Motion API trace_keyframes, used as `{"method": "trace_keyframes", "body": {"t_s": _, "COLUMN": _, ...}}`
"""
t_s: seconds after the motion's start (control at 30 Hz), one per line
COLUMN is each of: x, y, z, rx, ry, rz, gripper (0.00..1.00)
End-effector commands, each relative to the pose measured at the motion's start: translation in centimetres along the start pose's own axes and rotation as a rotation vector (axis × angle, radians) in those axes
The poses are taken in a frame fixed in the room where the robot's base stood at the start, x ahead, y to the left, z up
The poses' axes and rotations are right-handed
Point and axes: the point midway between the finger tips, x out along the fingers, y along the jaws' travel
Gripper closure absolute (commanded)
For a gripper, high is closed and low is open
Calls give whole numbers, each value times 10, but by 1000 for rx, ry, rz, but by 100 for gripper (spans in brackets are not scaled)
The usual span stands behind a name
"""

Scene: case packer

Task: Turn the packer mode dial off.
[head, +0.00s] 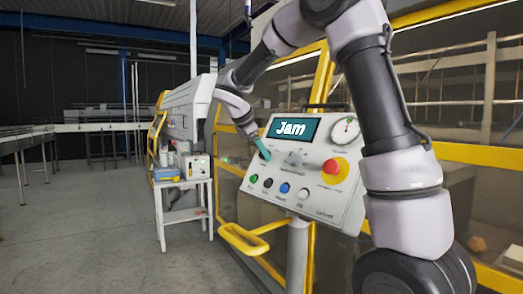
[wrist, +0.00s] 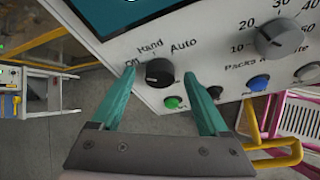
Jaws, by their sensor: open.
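The packer mode dial (wrist: 159,72) is a small round black knob on the pale control panel (head: 335,205). "Hand" and "Auto" labels show above it, and an "Off" label at its upper left is partly covered by a fingertip. I cannot tell for sure which label the knob points at. My gripper (wrist: 158,76) has two teal fingers, open, one on each side of the knob, with a visible gap to it on both sides. In the head view my gripper (head: 262,150) is at the panel's left side and hides the dial.
A grey rate dial (wrist: 278,38) sits to the right. A green button (wrist: 173,102) is close below the mode dial. The panel also has a screen reading "Jam" (head: 292,128), a red emergency stop (head: 335,168) and a gauge (head: 345,130).

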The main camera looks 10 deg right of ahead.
Motion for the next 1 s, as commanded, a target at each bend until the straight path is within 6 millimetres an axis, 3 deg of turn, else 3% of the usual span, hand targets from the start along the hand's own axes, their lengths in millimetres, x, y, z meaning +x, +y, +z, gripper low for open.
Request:
{"method": "trace_keyframes", "body": {"t_s": 0.17, "x": -20, "y": 1, "z": 0, "rx": 1, "ry": 1, "rz": 5, "gripper": 22}}
{"method": "trace_keyframes", "body": {"t_s": 0.4, "x": -70, "y": 1, "z": -1, "rx": 0, "ry": 2, "rz": 5, "gripper": 22}}
{"method": "trace_keyframes", "body": {"t_s": 0.6, "x": -98, "y": 1, "z": -1, "rx": -1, "ry": 1, "rz": 3, "gripper": 22}}
{"method": "trace_keyframes", "body": {"t_s": 1.0, "x": -107, "y": 0, "z": 0, "rx": 0, "ry": 0, "rz": 0, "gripper": 22}}
